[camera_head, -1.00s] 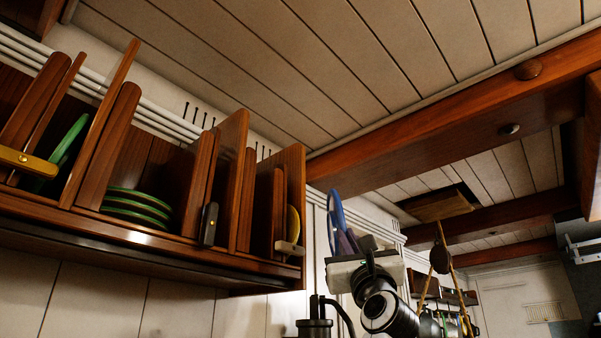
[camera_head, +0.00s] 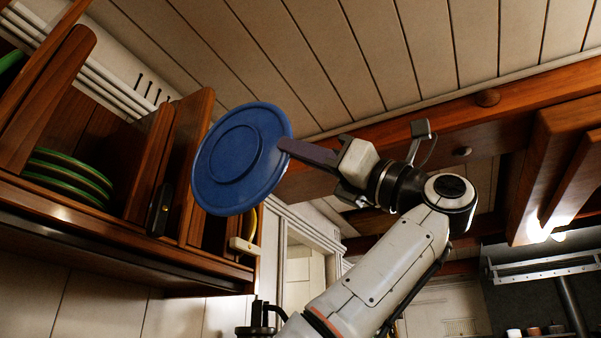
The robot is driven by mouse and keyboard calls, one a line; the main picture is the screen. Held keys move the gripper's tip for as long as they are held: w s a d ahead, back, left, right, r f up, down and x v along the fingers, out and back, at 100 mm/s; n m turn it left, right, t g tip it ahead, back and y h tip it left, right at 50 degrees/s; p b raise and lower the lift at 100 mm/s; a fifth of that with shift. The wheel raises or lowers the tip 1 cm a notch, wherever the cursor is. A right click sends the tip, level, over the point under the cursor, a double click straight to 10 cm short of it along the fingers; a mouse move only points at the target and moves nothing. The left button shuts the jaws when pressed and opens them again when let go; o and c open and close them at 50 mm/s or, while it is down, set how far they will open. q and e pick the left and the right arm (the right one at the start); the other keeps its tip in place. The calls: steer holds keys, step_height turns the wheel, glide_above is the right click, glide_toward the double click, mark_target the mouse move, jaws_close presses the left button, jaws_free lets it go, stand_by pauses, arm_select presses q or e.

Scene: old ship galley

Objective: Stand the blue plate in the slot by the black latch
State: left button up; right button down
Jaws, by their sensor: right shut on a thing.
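The blue plate (camera_head: 240,160) is held up in front of the right part of the wooden rack, its round face turned toward the camera. My right gripper (camera_head: 290,148) is shut on the plate's right edge. The black latch (camera_head: 159,209) is on the front of the rack, left of the plate and a little lower. The slot by the latch (camera_head: 150,165) lies between upright wooden dividers; its inside is mostly hidden. The plate covers part of the divider to the right of the latch. My left gripper is not in view.
Several green plates (camera_head: 68,178) lie stacked in a compartment left of the latch. A cream latch (camera_head: 243,245) is at the rack's right end, with a yellow plate edge (camera_head: 252,222) behind. A wooden beam (camera_head: 400,135) runs overhead behind my arm.

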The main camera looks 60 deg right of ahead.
steer(key=shift+w+a+p, duration=0.15)
steer(key=shift+w+p, duration=0.25)
steer(key=shift+w, duration=1.4)
steer(key=shift+w+a+p, duration=0.2)
steer(key=shift+w+p, duration=0.45)
steer(key=shift+w, duration=1.7)
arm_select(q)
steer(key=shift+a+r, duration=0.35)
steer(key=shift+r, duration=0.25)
arm_select(e)
steer(key=shift+w, duration=0.1)
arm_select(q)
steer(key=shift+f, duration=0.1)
arm_select(e)
steer(key=shift+f, duration=0.1)
arm_select(q)
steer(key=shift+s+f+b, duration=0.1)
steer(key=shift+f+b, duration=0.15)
steer(key=shift+b, duration=0.1)
arm_select(e)
steer(key=shift+f, duration=0.15)
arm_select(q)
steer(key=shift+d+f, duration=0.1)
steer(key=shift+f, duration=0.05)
arm_select(e)
steer(key=shift+w, duration=0.1)
